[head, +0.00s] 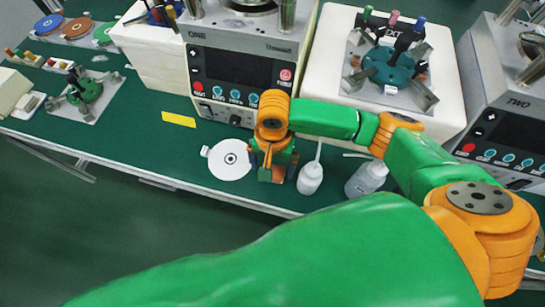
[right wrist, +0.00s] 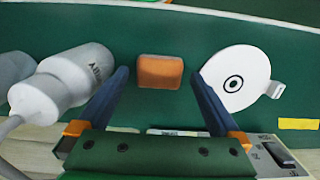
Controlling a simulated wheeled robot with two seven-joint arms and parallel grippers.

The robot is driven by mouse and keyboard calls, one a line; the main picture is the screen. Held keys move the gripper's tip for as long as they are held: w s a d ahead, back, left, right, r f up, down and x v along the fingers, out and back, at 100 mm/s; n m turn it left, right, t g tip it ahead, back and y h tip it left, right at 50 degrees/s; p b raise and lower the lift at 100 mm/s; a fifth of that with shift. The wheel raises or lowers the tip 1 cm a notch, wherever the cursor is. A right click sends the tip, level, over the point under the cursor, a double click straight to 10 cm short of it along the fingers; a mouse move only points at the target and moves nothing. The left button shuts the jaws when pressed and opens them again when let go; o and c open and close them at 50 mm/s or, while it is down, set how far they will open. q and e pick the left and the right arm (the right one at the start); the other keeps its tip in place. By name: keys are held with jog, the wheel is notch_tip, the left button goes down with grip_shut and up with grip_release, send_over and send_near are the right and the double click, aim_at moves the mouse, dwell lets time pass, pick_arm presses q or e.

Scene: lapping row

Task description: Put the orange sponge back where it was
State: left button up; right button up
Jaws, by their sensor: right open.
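The orange sponge (right wrist: 160,71) lies on the green bench top (right wrist: 135,30) in the right wrist view, a small rounded block. My right gripper (right wrist: 160,78) is open, with one blue finger on each side of the sponge and a gap on both sides. My left gripper is not in view.
A white disc (head: 230,159) lies just left of the gripper. A white bottle (head: 310,178) stands close on its right, a second bottle (head: 366,180) farther right. The machine's control panel (head: 237,75) is behind. A yellow strip (head: 179,119) lies left on the bench.

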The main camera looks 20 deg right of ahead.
notch_tip(320, 180, up, 10)
jog(key=p, duration=0.1)
jog(key=shift+w+d+r, duration=0.15)
jog(key=shift+w+r, duration=0.1)
